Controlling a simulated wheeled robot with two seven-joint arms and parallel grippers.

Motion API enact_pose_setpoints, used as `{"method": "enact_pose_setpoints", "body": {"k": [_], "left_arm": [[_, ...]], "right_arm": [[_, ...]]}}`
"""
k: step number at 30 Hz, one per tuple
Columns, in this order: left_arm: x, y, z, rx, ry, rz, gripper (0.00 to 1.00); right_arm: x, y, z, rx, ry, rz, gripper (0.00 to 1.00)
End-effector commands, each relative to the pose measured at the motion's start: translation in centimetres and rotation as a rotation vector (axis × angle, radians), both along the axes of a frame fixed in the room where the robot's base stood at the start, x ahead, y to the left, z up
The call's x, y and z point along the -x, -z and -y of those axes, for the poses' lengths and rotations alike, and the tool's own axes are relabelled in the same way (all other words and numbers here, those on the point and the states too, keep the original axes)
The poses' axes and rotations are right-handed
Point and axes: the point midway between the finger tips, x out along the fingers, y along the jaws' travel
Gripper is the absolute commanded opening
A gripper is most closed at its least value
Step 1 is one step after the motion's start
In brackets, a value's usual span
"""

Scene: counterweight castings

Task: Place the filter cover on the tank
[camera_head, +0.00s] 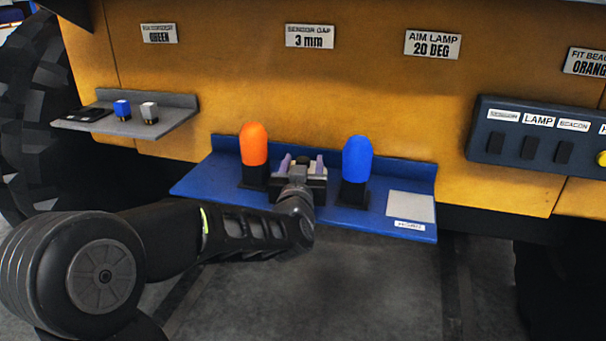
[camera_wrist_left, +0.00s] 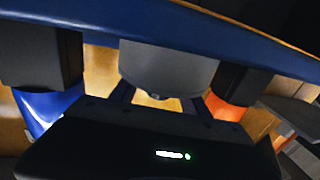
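I see nothing I can identify as a filter cover or a tank. My left gripper (camera_head: 302,165) is over the blue shelf (camera_head: 205,180), between an orange-domed lamp (camera_head: 254,144) and a blue-domed lamp (camera_head: 357,160). Its two purple fingers point at the panel and stand apart. A grey rounded piece (camera_wrist_left: 168,68) on the shelf shows at the fingers in the left wrist view, with yellow panel visible between them. Whether the fingers touch this piece is unclear. The gripper and wrist partly hide the shelf's middle in the head view. My right gripper is out of view.
A grey shelf (camera_head: 178,100) at the left holds a small blue-topped part (camera_head: 122,109), a grey-topped part (camera_head: 149,112) and a flat dark item (camera_head: 88,114). A light grey pad (camera_head: 410,205) lies at the blue shelf's right end. A dark switch box (camera_head: 530,138) is mounted at the right.

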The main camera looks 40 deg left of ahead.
Motion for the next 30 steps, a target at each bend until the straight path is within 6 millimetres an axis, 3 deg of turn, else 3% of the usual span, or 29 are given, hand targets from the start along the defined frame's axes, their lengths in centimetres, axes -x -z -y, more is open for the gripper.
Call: {"method": "enact_pose_setpoints", "body": {"k": [19, 30], "left_arm": [[0.01, -0.01, 0.01, 0.0, 0.0, 0.0, 0.01], [0.0, -0.14, 0.0, -0.002, 0.0, 0.003, 0.0]], "right_arm": [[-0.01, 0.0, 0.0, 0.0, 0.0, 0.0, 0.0], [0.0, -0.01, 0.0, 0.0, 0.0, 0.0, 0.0]]}}
